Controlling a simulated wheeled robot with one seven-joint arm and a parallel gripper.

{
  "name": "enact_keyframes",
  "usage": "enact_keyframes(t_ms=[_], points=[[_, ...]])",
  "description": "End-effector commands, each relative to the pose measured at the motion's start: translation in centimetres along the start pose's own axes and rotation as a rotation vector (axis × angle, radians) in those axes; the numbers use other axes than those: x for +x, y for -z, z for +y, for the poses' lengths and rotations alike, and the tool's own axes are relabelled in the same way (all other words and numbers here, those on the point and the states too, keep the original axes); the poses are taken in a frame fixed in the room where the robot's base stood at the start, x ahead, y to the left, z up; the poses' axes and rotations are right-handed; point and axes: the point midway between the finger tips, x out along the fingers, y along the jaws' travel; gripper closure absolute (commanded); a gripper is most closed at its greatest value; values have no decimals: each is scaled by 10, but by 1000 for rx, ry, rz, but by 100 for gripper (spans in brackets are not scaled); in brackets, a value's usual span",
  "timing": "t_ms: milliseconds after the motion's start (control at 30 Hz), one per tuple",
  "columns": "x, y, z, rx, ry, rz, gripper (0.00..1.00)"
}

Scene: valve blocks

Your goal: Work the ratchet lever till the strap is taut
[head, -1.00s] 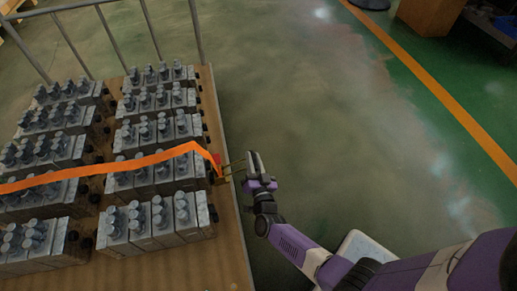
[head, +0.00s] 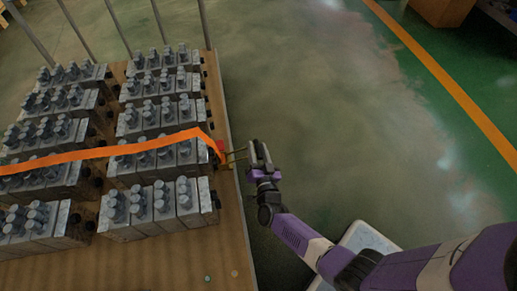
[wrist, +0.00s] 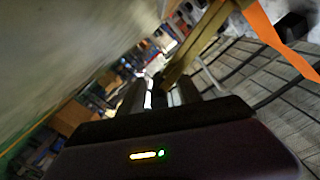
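The orange strap (head: 110,150) runs from the left edge across the valve blocks (head: 160,160), bends near their right end and drops to the ratchet (head: 221,151) at the pallet's right edge. The ratchet has a red part, and its thin brownish lever (head: 238,152) sticks out to the right. My gripper (head: 258,152) is at the lever's outer end, fingers apart. In the wrist view the lever (wrist: 200,40) comes down from the upper right to the fingertips (wrist: 160,92), and the strap (wrist: 265,25) is at upper right. Whether the fingers touch the lever is unclear.
Several valve blocks stand in rows on a wooden pallet (head: 238,250) with grey metal posts (head: 158,22) at its back. Open green-grey floor (head: 310,90) lies right of the pallet. An orange floor line (head: 450,85) and a brown box (head: 440,10) are farther off.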

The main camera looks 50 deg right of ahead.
Motion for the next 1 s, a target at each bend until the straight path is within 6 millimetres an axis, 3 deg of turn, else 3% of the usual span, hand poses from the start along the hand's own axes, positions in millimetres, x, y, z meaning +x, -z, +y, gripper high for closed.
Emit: enact_keyframes(t_ms=[467,800,1000], points=[[-6,2,2,0,-6,2,60],[-58,1,1,-1,-3,-2,60],[-76,0,1,0,-3,1,60]])
